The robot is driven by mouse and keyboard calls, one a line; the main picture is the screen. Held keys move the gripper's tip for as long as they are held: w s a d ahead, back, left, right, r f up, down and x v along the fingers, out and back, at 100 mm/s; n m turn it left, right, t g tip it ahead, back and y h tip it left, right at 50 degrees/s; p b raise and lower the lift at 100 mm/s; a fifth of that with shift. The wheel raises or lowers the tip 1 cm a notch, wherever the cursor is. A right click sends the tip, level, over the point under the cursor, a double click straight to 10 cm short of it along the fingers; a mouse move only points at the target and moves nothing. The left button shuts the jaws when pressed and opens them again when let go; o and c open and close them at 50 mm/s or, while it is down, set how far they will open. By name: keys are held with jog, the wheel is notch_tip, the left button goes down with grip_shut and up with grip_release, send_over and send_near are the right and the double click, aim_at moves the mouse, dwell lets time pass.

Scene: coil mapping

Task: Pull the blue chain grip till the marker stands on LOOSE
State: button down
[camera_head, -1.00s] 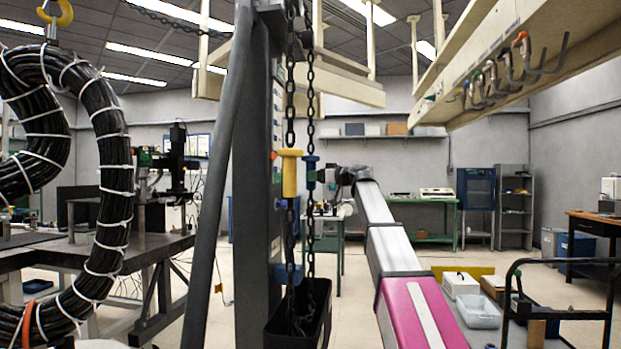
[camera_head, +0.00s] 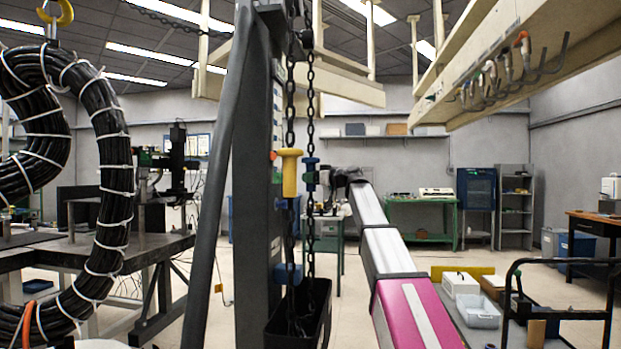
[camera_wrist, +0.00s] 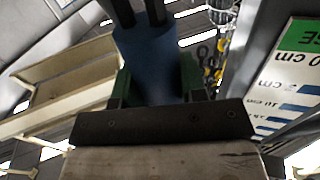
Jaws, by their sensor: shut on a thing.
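The blue chain grip (camera_head: 311,163) hangs on the right-hand chain, beside the yellow grip (camera_head: 290,174) on the left-hand chain. My gripper (camera_wrist: 155,88) is shut on the blue grip, which fills the space between its green fingers in the wrist view (camera_wrist: 148,62). A scale plate (camera_wrist: 290,85) on the right of the wrist view has a green band with a partly cut-off word ending in SE and centimetre marks. A small orange piece (camera_head: 273,155) shows at the post's edge; I cannot tell its scale reading.
A grey post (camera_head: 255,230) stands just left of the chains. A black bin (camera_head: 300,318) below takes the chain ends. A thick cable coil (camera_head: 115,205) hangs at left, and a black-railed cart (camera_head: 560,314) stands at lower right.

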notch_tip(320, 180, down, 19)
dwell(0.4)
jog(key=c, duration=0.7)
grip_release()
jog(key=shift+s+d, duration=0.1)
jog(key=v, duration=1)
jog(key=shift+s+d, duration=0.15)
jog(key=shift+d, duration=0.15)
